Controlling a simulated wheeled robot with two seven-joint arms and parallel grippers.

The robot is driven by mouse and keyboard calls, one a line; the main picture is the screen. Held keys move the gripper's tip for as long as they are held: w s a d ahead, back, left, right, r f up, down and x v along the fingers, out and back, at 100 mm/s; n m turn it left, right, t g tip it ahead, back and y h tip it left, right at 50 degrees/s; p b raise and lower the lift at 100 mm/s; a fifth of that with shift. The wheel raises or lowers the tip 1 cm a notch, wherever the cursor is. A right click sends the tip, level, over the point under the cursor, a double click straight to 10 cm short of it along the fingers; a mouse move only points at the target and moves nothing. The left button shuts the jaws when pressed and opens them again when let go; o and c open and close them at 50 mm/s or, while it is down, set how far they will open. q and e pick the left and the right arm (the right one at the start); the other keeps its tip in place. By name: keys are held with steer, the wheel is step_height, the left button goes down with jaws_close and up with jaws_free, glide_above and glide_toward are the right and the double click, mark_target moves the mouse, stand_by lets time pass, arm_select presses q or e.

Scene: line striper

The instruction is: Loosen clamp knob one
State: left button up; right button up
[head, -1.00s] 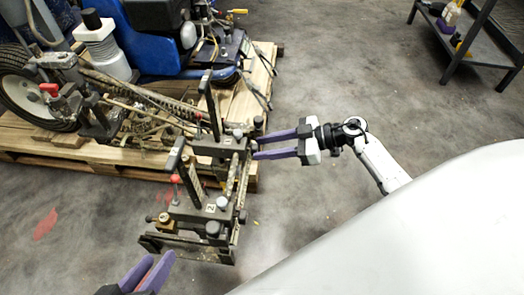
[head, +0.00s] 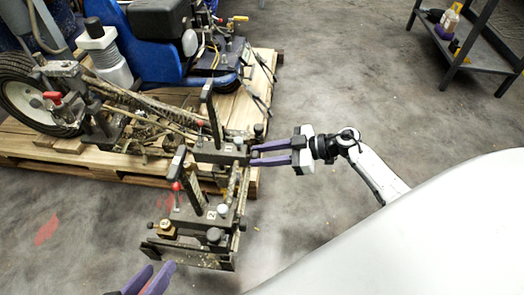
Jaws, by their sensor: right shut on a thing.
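My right gripper (head: 254,154) reaches in from the right with its purple fingers level. It is shut on the clamp knob at the right end of the upper clamp block (head: 218,152); the fingers mostly hide this knob. The lower clamp block (head: 195,219), marked 2, has a dark round knob (head: 214,235) on its near side and a black-topped lever standing up. My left gripper (head: 147,281) shows only its purple fingertips at the bottom edge, a gap between them. It is open, empty and apart from the clamps.
The line striper with its blue body (head: 160,45) and wheel (head: 25,98) stands on a wooden pallet (head: 45,150) behind the clamps. A grey metal shelf (head: 475,55) holding bottles is at the top right. The concrete floor between shelf and pallet is clear.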

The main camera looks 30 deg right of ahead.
steer(key=n+t+b, duration=0.1)
steer(key=n+t, duration=0.1)
steer(key=n, duration=0.3)
steer(key=f+n+t+b, duration=0.1)
steer(key=n+t+b, duration=0.1)
steer(key=n, duration=0.3)
steer(key=n+t+b, duration=0.1)
steer(key=n+t, duration=0.2)
steer(key=n, duration=0.2)
steer(key=shift+s+a+f+n+t+h, duration=0.2)
steer(key=shift+s+f+n+t+h, duration=0.05)
steer(key=shift+s+n+t+h, duration=0.15)
arm_select(q)
steer(key=shift+w+d+r+t+h, duration=0.1)
steer(key=shift+d+r+t+h, duration=0.2)
steer(key=shift+d+r+h, duration=0.25)
steer(key=shift+w+d+r+t+h, duration=0.1)
steer(key=shift+d+r+t+h, duration=0.2)
steer(key=shift+r, duration=0.35)
arm_select(e)
steer(key=n+y, duration=0.1)
steer(key=n, duration=0.2)
steer(key=n+y, duration=0.1)
steer(key=n, duration=0.2)
steer(key=shift+w+f+n+t+y, duration=0.1)
steer(key=shift+f+n+t+y, duration=0.1)
steer(key=shift+n+t+y, duration=0.1)
steer(key=shift+c, duration=0.2)
steer(key=shift+n, duration=0.3)
steer(key=o, duration=0.8)
